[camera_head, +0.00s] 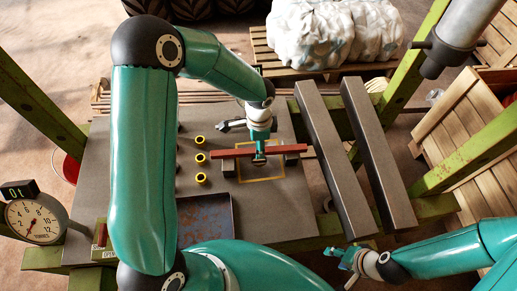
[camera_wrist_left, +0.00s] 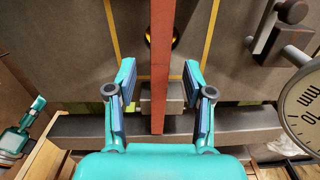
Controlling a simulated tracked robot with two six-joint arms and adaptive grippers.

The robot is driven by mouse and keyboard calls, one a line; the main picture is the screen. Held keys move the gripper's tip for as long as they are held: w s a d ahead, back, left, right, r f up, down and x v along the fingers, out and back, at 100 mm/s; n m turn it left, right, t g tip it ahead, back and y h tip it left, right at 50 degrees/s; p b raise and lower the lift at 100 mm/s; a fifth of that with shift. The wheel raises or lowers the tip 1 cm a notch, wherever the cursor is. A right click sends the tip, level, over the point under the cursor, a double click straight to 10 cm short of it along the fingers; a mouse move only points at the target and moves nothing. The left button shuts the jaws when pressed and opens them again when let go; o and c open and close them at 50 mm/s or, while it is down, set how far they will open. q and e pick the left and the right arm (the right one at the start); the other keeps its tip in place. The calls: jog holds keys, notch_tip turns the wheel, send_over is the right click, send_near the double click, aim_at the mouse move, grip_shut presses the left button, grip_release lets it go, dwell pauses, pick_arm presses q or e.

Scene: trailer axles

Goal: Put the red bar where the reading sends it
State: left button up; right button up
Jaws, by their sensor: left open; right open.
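The red bar (camera_head: 228,153) lies crosswise above a yellow-outlined square (camera_head: 262,180) on the grey table. In the left wrist view the red bar (camera_wrist_left: 161,60) runs lengthwise between the two fingers of my left gripper (camera_wrist_left: 158,95), which stand apart on either side with gaps. In the head view my left gripper (camera_head: 259,150) is over the middle of the bar. A grey block (camera_wrist_left: 174,92) shows under the bar. A dial (camera_head: 34,219) marked TONNES stands at the left under a small display (camera_head: 18,190) that seems to read 0t. My right gripper (camera_head: 350,259) is open and empty at the lower right.
Several yellow-rimmed holes or rings (camera_head: 201,157) line the table left of the square. A dark tray (camera_head: 206,221) sits nearer. Two long grey beams (camera_head: 376,155) lie to the right. A dial marked mm (camera_wrist_left: 306,105) is close at the right in the wrist view.

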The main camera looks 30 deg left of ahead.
pick_arm(q)
notch_tip(320, 180, down, 2)
jog(key=shift+f, duration=0.1)
grip_shut()
dwell(0.5)
